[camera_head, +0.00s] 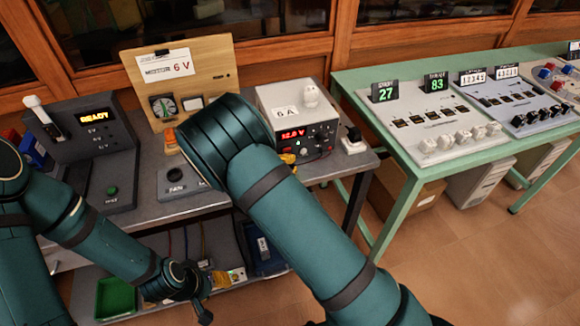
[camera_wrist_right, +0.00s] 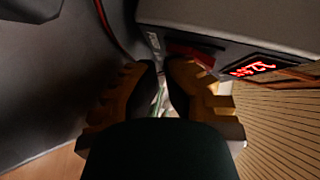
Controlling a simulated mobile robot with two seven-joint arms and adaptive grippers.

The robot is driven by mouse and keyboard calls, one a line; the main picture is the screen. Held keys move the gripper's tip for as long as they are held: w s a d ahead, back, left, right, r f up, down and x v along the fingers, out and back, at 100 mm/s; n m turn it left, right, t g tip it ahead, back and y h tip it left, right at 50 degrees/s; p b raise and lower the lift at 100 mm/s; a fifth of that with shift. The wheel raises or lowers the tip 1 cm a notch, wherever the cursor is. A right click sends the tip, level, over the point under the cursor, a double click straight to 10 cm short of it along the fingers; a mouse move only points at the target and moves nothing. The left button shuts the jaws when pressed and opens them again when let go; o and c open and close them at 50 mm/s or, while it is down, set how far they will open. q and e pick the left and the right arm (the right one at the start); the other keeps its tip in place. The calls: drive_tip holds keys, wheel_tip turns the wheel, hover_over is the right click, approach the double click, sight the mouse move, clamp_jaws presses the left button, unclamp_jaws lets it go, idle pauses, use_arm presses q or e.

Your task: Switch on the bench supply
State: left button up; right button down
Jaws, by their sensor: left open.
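The bench supply is a pale box (camera_head: 292,112) with a dark front and a red lit display reading about 12.0 V, on the grey bench in the head view. In the right wrist view its display (camera_wrist_right: 250,67) glows beside my right gripper (camera_wrist_right: 162,68). That gripper's fingers are close together with a thin gap, and nothing is clearly held. A dark red part (camera_wrist_right: 192,52) on the supply lies just beyond the tips; contact cannot be told. In the head view my right arm hides most of that gripper. My left gripper (camera_head: 196,298) is open and low, before the lower shelf.
A wooden board marked 6 V (camera_head: 205,62) stands left of the supply. A dark READY panel (camera_head: 95,130) and a FAN box (camera_head: 178,180) share the bench. A green table (camera_head: 400,145) with consoles stands right. The floor (camera_head: 470,260) there is clear.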

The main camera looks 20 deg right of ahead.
use_arm(q)
drive_tip(key=shift+r, duration=0.15)
use_arm(e)
drive_tip(key=shift+w+a, duration=0.25)
